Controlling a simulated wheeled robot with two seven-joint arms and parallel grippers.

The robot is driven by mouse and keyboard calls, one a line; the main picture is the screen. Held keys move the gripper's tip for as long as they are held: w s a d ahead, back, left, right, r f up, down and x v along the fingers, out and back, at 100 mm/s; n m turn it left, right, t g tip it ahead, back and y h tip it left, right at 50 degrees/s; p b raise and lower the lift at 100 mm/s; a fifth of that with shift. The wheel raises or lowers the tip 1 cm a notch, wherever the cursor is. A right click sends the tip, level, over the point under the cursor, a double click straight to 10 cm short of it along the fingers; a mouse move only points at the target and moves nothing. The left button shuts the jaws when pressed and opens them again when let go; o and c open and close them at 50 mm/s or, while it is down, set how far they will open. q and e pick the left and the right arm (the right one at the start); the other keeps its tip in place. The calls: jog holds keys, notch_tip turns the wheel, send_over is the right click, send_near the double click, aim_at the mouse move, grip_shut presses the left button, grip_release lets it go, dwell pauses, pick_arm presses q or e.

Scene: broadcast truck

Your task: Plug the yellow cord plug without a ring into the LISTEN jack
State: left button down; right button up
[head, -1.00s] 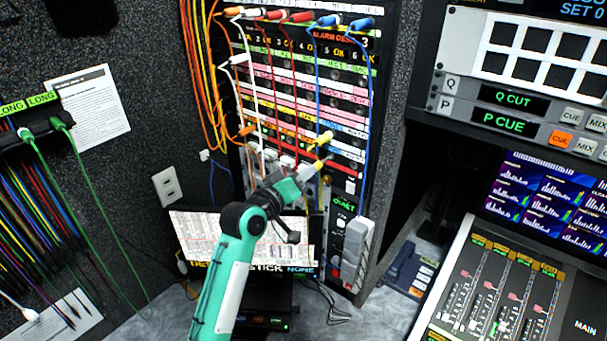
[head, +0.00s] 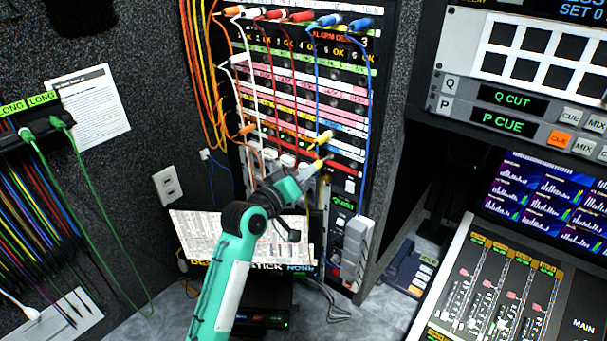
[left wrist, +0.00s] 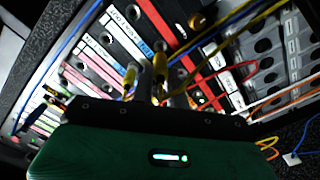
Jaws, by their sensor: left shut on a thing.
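My left gripper (head: 310,172) is shut on a yellow cord plug (head: 318,165) at the lower right of the upright patch panel (head: 300,100). This plug points up toward the panel face. A second yellow plug (head: 321,138) sits just above it at the panel. The left wrist view shows one yellow plug (left wrist: 130,78) left of the fingers and yellow (left wrist: 159,70) between them. I cannot tell whether the held plug touches a jack or carries a ring. The LISTEN label is not readable. My right gripper is not in view.
White, red and blue cords (head: 313,75) hang down the panel front. Orange cords (head: 200,80) hang at its left. A monitor (head: 195,235) stands below, and a grey handset-like block (head: 355,250) sits at the lower right of the rack.

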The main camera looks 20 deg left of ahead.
aim_at(320, 161)
pick_arm(q)
jog(key=shift+x, duration=1.05)
jog(key=shift+w+d, duration=0.25)
jog(key=shift+w, duration=0.4)
jog(key=shift+w+d, duration=0.1)
jog(key=shift+w, duration=0.1)
jog(key=c, duration=1.3)
grip_release()
